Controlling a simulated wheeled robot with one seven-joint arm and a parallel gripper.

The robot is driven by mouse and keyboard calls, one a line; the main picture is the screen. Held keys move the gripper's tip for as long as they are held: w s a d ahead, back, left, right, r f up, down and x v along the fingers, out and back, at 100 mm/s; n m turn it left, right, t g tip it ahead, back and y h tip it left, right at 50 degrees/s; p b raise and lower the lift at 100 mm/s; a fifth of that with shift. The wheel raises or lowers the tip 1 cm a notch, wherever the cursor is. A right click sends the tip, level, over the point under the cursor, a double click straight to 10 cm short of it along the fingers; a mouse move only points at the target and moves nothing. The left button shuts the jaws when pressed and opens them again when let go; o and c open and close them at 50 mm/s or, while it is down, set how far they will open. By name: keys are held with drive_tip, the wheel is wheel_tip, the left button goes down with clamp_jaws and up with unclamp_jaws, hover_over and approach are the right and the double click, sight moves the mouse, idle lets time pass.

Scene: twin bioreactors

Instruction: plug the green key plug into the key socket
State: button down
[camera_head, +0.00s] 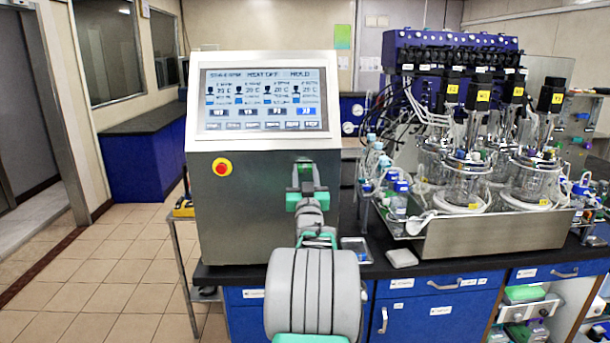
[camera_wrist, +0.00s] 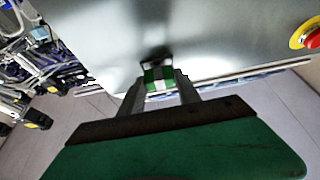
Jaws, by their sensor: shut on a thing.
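The green key plug (camera_wrist: 158,74), green with a white stripe, sits between the fingertips of my gripper (camera_wrist: 160,86) in the wrist view. My gripper is shut on it. The plug's far end faces the grey metal front of the control cabinet (camera_head: 240,215). A dark patch (camera_wrist: 154,54) lies just beyond the plug on that front; I cannot tell whether it is the key socket or a shadow, nor whether the plug touches it. In the head view my gripper (camera_head: 306,175) is in front of the cabinet's right side, below the screen, and the socket is not clearly seen.
A red emergency button (camera_head: 222,167) on a yellow base is left of my gripper on the cabinet front. The screen (camera_head: 262,98) is above. Glass bioreactors (camera_head: 535,180) stand in a metal tray (camera_head: 495,235) at right. A small metal dish (camera_head: 356,250) lies on the black bench.

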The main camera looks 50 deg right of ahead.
drive_tip(key=shift+w+d, duration=0.4)
idle(0.3)
drive_tip(key=shift+r+b, duration=0.35)
drive_tip(key=shift+r, duration=0.55)
idle(0.3)
drive_tip(key=shift+a, duration=0.1)
drive_tip(key=shift+s+f+b, duration=0.1)
drive_tip(key=shift+f+b, duration=0.5)
drive_tip(key=shift+b, duration=0.3)
drive_tip(key=shift+s+a, duration=0.1)
drive_tip(key=shift+a, duration=0.1)
drive_tip(key=shift+s+a+b, duration=0.25)
drive_tip(key=shift+a+b, duration=0.1)
drive_tip(key=shift+b, duration=0.1)
drive_tip(key=shift+s+a+f+b, duration=0.3)
drive_tip(key=shift+s+a+b, duration=0.15)
drive_tip(key=shift+b, duration=0.2)
drive_tip(key=shift+s+a+b, duration=0.95)
drive_tip(key=shift+a, duration=0.05)
